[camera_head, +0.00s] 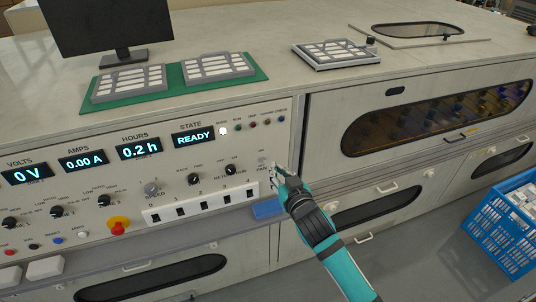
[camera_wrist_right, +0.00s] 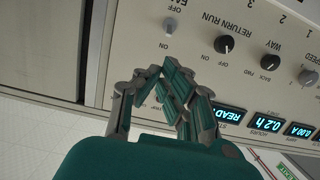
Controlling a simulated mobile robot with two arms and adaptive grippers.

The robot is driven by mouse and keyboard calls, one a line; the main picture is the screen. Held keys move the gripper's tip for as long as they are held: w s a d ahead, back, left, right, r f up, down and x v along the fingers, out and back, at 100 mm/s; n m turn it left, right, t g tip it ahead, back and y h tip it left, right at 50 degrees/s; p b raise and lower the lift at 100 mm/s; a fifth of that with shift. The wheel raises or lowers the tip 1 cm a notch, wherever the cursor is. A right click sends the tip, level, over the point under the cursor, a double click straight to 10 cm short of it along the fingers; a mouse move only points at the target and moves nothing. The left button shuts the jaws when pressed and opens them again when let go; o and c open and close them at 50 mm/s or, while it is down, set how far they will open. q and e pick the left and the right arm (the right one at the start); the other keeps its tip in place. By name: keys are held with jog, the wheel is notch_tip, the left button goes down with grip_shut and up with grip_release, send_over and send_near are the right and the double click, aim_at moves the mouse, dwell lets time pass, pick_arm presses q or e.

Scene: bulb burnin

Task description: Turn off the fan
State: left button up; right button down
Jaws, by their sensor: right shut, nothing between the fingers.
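The fan switch (camera_wrist_right: 168,27) is a small pale toggle at the right end of the control panel, with OFF and ON marks beside it in the upside-down right wrist view. Which way its lever points is too small to tell. My right gripper (camera_head: 277,172) is shut and empty, close in front of the panel by the FAN label. In the wrist view its closed fingers (camera_wrist_right: 160,78) sit below the switch, apart from it in the picture. My left gripper is not in view.
The RETURN RUN knob (camera_head: 230,170) and a row of white-framed rocker switches (camera_head: 201,205) are left of my gripper. A red stop button (camera_head: 118,227) stands farther left. A blue tray (camera_head: 267,209) is just below. A blue crate (camera_head: 493,238) stands at right.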

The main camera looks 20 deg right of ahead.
aim_at(263, 149)
jog(key=w, duration=0.3)
jog(key=w+f+p, duration=0.1)
jog(key=w, duration=0.2)
jog(key=w+f, duration=0.1)
jog(key=w, duration=0.2)
jog(key=shift+w+a, duration=0.2)
jog(key=shift+w, duration=0.2)
